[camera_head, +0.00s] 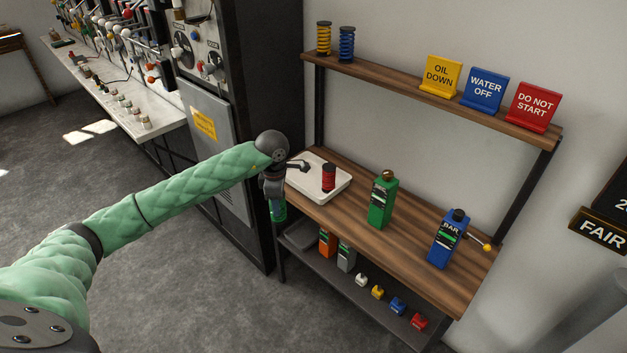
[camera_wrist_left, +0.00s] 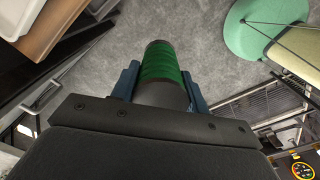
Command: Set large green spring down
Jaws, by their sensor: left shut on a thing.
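The large green spring (camera_head: 278,211) is held by my left gripper (camera_head: 274,192) in the head view, beside the left end of the wooden bench. In the left wrist view the green spring (camera_wrist_left: 160,65) sits between the two blue fingers of my left gripper (camera_wrist_left: 160,85), which is shut on it. Grey floor shows beyond the spring there. A white tray (camera_head: 299,186) lies on the left end of the bench top, with a red spring (camera_head: 328,178) standing on it. My right gripper is not in view.
The wooden bench (camera_head: 345,214) carries a green bottle (camera_head: 381,201) and a blue bottle (camera_head: 446,240). A yellow spring (camera_head: 324,39) and a blue spring (camera_head: 346,44) stand on the upper shelf. A dark lower shelf (camera_head: 340,282) holds bottles and small coloured items. A dark cabinet (camera_head: 262,110) stands left.

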